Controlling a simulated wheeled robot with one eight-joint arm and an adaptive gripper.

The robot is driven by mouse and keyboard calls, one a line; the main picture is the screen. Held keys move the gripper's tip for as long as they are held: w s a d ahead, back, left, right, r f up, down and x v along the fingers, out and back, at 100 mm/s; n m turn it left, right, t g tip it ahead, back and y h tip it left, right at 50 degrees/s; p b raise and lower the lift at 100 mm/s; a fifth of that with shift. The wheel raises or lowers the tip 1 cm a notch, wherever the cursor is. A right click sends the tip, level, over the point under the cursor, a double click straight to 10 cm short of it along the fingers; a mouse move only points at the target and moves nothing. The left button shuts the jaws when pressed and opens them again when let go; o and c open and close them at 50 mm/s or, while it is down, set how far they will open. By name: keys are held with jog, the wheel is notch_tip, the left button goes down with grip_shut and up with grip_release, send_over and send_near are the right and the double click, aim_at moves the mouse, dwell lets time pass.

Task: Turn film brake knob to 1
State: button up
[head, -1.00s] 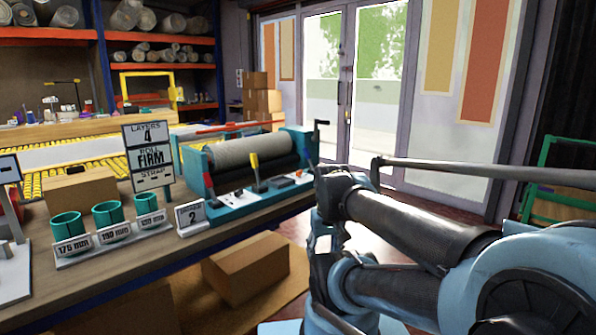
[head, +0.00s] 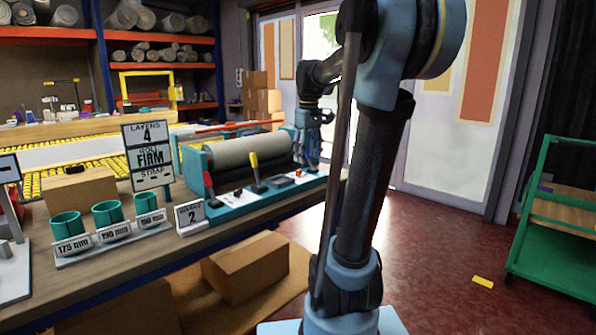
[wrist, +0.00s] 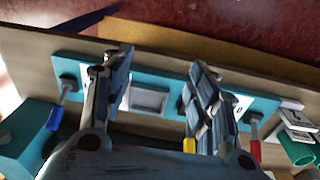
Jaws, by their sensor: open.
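The teal winding machine (head: 193,160) stands on the bench, with a grey roll (head: 245,150) and a front control panel (head: 262,195). The panel carries a red lever (head: 208,184), a yellow lever (head: 255,168) and small dark controls (head: 283,183). I cannot tell which is the film brake knob. My gripper (head: 310,125) is above the machine's right end. In the wrist view my gripper (wrist: 161,62) is open and empty, its fingers over the teal panel (wrist: 170,76). A grey square plate (wrist: 150,99) shows between them.
A cardboard box (head: 245,268) sits under the bench. A green cart (head: 555,220) stands right, with open floor before it.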

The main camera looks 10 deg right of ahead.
jog(key=w+r+n+g, duration=0.1)
jog(key=w+r+n, duration=0.15)
jog(key=w, duration=0.65)
jog(key=w+r+n, duration=0.2)
jog(key=w+r, duration=0.1)
jog(key=w, duration=0.6)
send_near(299, 174)
jog(key=f, duration=0.2)
jog(key=w+f, duration=0.1)
jog(key=f, duration=0.4)
jog(key=shift+w+f, duration=0.4)
jog(key=shift+c, duration=0.5)
jog(key=c, duration=1)
